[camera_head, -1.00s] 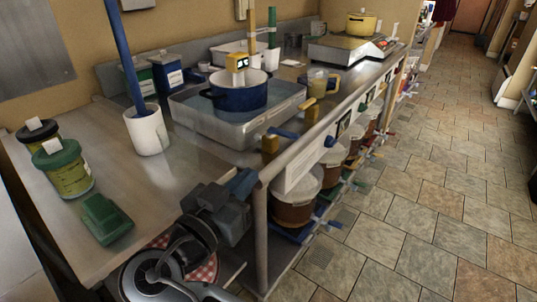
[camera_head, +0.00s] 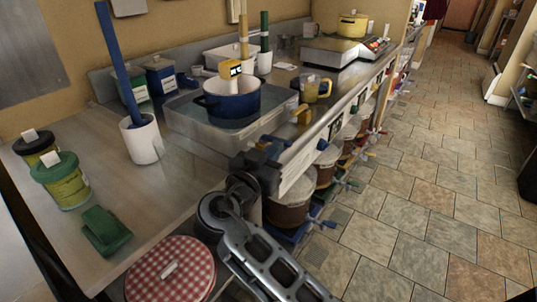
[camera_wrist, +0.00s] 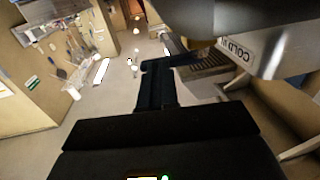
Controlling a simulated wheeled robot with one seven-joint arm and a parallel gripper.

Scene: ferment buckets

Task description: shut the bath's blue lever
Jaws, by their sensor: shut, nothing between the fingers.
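The bath (camera_head: 185,128) is a grey metal basin on the counter with a blue pot (camera_head: 230,104) standing in it. Its blue lever (camera_head: 277,140) shows only in small part at the bath's front right edge. My gripper (camera_head: 262,158) is at the counter edge, right beside the lever, and hides the tap body below it. Whether they touch I cannot tell. In the wrist view my gripper (camera_wrist: 157,85) has its fingers together and empty, just left of a metal wall with a mirrored "COLD" label (camera_wrist: 238,48).
A second brass tap (camera_head: 303,114) is farther along the edge. A white holder (camera_head: 143,140) and green-lidded jar (camera_head: 60,182) stand left. The tiled floor (camera_head: 430,190) is open.

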